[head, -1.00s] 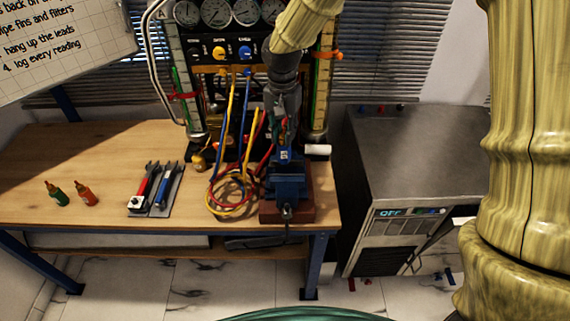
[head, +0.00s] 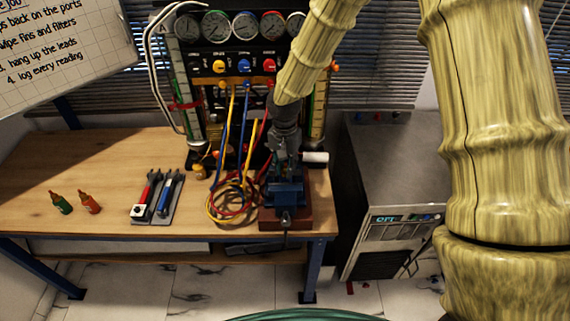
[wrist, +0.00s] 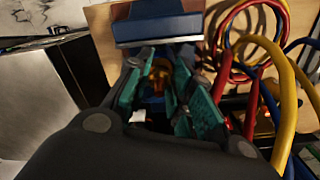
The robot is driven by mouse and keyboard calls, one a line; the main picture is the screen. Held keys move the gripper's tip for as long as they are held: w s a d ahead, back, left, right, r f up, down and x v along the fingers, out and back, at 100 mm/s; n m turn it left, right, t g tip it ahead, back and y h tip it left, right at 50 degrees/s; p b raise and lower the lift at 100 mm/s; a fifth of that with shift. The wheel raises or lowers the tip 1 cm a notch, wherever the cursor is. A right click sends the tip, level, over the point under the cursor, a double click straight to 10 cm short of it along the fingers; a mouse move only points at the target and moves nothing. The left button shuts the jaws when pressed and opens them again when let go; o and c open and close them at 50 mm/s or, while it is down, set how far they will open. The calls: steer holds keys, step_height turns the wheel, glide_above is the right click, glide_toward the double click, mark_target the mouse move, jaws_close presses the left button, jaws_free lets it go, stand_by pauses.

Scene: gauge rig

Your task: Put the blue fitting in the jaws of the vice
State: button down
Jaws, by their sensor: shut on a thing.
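The blue vice (head: 285,193) stands on a reddish-brown block at the front right of the bench. In the wrist view its blue body with a pale metal edge (wrist: 165,28) shows just beyond my fingertips. My gripper (head: 284,165) points down over the back part of the vice. In the wrist view its green-padded fingers (wrist: 162,85) are closed around the blue fitting (wrist: 154,103), which has a brass-coloured part on it. The fingers hide much of the fitting. I cannot tell whether the fitting is between the vice jaws or just above them.
Red, blue and yellow hoses (head: 232,200) coil on the bench left of the vice. The gauge panel (head: 243,60) stands behind. A tool tray (head: 157,205) and two small bottles (head: 75,203) lie further left. A grey metal cabinet (head: 395,165) stands right of the bench.

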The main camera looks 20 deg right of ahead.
steer(key=shift+s, duration=0.1)
steer(key=shift+f, duration=0.2)
steer(key=c, duration=1.2)
jaws_free()
steer(key=shift+c, duration=0.2)
steer(key=shift+r, duration=0.1)
steer(key=shift+r, duration=0.1)
step_height(320, 180, up, 12)
steer(key=b, duration=0.3)
steer(key=shift+b, duration=0.35)
steer(key=shift+a, duration=0.1)
